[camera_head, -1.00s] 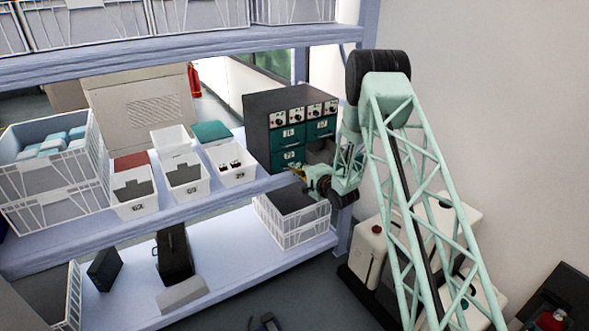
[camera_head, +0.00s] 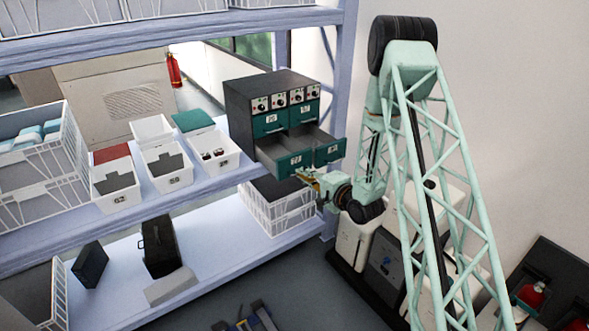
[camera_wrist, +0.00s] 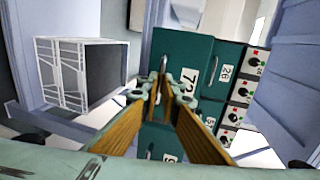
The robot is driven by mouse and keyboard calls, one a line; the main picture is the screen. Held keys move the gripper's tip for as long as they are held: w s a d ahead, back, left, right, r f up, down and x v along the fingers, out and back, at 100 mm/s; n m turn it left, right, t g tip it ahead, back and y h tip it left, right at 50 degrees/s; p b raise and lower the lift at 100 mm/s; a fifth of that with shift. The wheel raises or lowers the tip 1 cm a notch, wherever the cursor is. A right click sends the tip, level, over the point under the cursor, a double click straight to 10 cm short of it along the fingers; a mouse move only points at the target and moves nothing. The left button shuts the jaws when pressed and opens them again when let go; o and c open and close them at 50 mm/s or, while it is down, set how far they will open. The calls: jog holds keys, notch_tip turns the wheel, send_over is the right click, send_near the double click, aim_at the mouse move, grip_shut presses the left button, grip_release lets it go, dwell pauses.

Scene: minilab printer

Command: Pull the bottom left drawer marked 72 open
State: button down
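The dark cabinet (camera_head: 238,105) stands on the shelf at centre right. Its bottom left drawer marked 72 (camera_head: 294,164) is pulled out and its grey inside shows from above. In the wrist view the green drawer front with the white 72 label (camera_wrist: 189,80) appears turned sideways. My gripper (camera_head: 304,176) is at this drawer's front. In the wrist view its wooden-coloured fingers (camera_wrist: 164,86) are drawn close together around the drawer's metal handle (camera_wrist: 163,64). The exact contact is partly hidden by the fingertips.
The bottom right drawer (camera_head: 330,151) is also out, beside drawer 72. The upper drawers (camera_head: 271,122) are shut below a row of knobs. White bins (camera_head: 168,168) stand left of the cabinet. A white crate (camera_head: 277,213) sits on the shelf below. Open floor lies in front.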

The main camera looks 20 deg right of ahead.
jog(key=shift+f+v, duration=0.2)
jog(key=shift+v, duration=0.85)
jog(key=c, duration=2.9)
grip_release()
jog(key=shift+o, duration=0.2)
jog(key=shift+s, duration=0.15)
jog(key=v, duration=1.2)
jog(key=shift+a, duration=0.1)
